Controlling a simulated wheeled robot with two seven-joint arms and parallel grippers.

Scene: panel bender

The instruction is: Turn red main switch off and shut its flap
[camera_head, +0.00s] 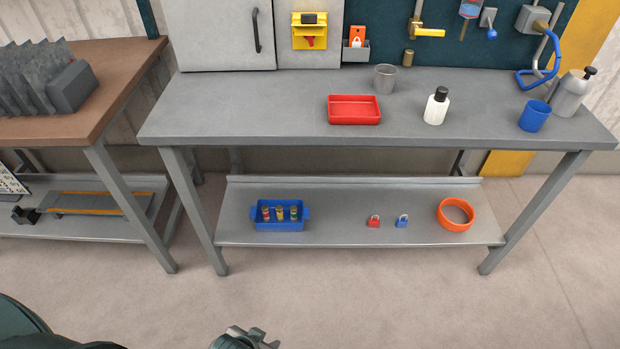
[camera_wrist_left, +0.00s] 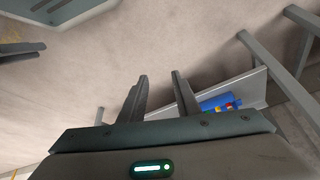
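The yellow switch box (camera_head: 294,31) hangs on the grey cabinet wall behind the bench, in the head view. A red switch handle (camera_head: 309,41) shows on its front, with a dark part above it. The flap's position is too small to tell. My left gripper (camera_head: 250,338) shows only in part at the bottom edge of the head view, far in front of and below the switch box. In the left wrist view its two fingers (camera_wrist_left: 159,76) stand apart with nothing between them. My right gripper is not in view.
The grey bench (camera_head: 235,105) stands below the switch, holding a red tray (camera_head: 354,121), metal cup (camera_head: 385,79), white bottle (camera_head: 436,108) and blue cup (camera_head: 534,117). Its lower shelf (camera_head: 335,232) holds a blue bin (camera_head: 279,225), padlocks and an orange ring. Floor before it is clear.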

